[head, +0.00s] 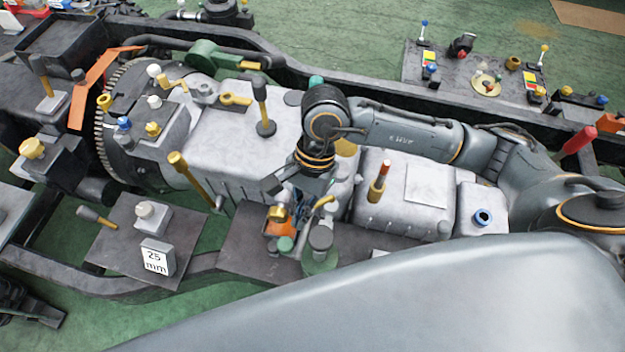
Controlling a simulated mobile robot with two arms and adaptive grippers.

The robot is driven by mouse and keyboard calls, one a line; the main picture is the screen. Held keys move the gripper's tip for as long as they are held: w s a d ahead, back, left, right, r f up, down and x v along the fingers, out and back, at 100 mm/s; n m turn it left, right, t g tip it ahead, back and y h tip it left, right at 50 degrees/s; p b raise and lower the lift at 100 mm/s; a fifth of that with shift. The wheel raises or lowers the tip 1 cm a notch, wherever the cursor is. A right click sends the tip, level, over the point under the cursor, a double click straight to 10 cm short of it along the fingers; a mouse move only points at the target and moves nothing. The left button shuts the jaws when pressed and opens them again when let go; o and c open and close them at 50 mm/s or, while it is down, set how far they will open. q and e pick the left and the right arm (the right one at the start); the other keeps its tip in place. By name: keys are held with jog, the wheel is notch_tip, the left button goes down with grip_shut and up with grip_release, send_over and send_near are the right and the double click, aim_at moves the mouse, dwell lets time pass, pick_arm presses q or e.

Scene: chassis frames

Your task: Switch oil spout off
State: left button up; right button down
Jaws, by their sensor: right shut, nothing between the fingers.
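My right gripper (291,197) reaches down from the right over the middle of the chassis. It is shut and empty. Just below it, on a dark plate, stands a small grey cylinder fitting (320,239) with a curved yellow lever (324,202), on a greenish round base. It may be the oil spout, but I cannot be sure. An orange block with a yellow knob (278,214) is close beside it, under the gripper. The gripper partly covers this area, and I cannot tell whether it touches anything. A dark part at the lower left edge (38,308) looks like my left gripper, its jaws unclear.
A pale gearbox housing with an upright lever (262,105) is behind the gripper. A red-tipped yellow lever (379,182) stands to its right. A control panel (482,75) lies at the back right.

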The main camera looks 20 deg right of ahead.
jog(key=w+d+r+b, duration=0.1)
jog(key=d+r, duration=0.1)
jog(key=w+d+r, duration=0.2)
jog(key=shift+r+b, duration=0.1)
jog(key=shift+b, duration=0.25)
pick_arm(q)
jog(key=f, duration=0.1)
jog(key=d+f, duration=0.1)
jog(key=f+b, duration=0.1)
jog(key=shift+w+d+f, duration=0.15)
jog(key=shift+d+f, duration=0.15)
pick_arm(e)
jog(key=r, duration=0.5)
jog(key=shift+w+d, duration=0.1)
jog(key=shift+w, duration=0.15)
jog(key=shift+f, duration=0.15)
